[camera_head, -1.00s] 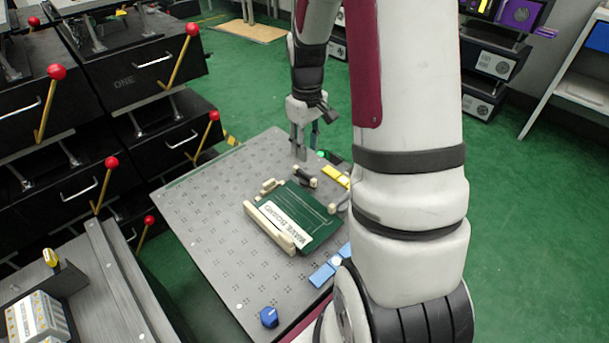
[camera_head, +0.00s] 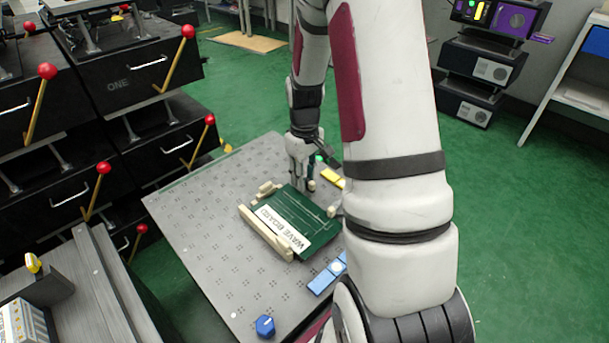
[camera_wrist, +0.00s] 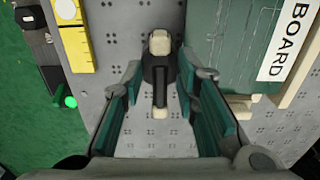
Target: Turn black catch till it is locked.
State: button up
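The black catch (camera_wrist: 160,73) is a dark bar with cream ends, lying lengthwise between my fingers in the wrist view. In the head view my gripper hides most of it. My gripper (camera_head: 299,187) is low over the far edge of the green board (camera_head: 312,232), pointing down. In the wrist view my gripper (camera_wrist: 160,80) is open, with one teal-padded finger on each side of the catch and a visible gap to each. I cannot tell how far the fingertips are above the plate.
The board, marked WAVE BOARD, lies on a grey perforated plate (camera_head: 205,235) with a cream rail (camera_head: 265,234) along its left side. A yellow piece (camera_wrist: 76,40) and a green button (camera_wrist: 70,102) are near the catch. A blue piece (camera_head: 327,275) and blue knob (camera_head: 265,326) are nearer.

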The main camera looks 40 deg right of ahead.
grip_shut()
jog(key=shift+m, duration=0.4)
jog(key=m+p, duration=0.2)
jog(key=shift+r+m, duration=0.1)
jog(key=shift+m, duration=0.3)
jog(key=m+p, duration=0.2)
jog(key=m, duration=0.2)
jog(key=shift+m, duration=0.3)
jog(key=m+p, duration=0.2)
jog(key=m, duration=0.3)
jog(key=shift+p, duration=0.3)
jog(key=m+p, duration=0.1)
jog(key=m, duration=0.3)
jog(key=shift+m+p, duration=0.3)
jog(key=shift+p, duration=0.1)
